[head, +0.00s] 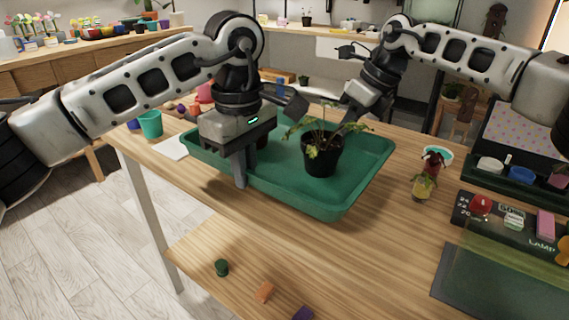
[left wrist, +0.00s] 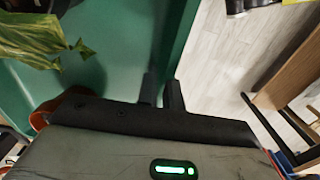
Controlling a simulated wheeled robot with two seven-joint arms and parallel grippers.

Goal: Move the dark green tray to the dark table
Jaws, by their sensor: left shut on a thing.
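The dark green tray (head: 300,201) lies on the light wooden table (head: 225,230). It holds a leafy plant in a black pot (head: 322,158); a second pot is mostly hidden behind my left gripper. My left gripper (head: 241,182) points down at the tray's near left wall and is shut on it. The left wrist view shows its two fingers close together at the rim of the tray (left wrist: 112,75). My right gripper (head: 350,112) is at the tray's far edge, and its fingers are too hidden to judge. I cannot make out a dark table for certain.
A teal cup (head: 150,124) stands left of the tray. A green cap (head: 221,267) and an orange block (head: 264,292) lie in front.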

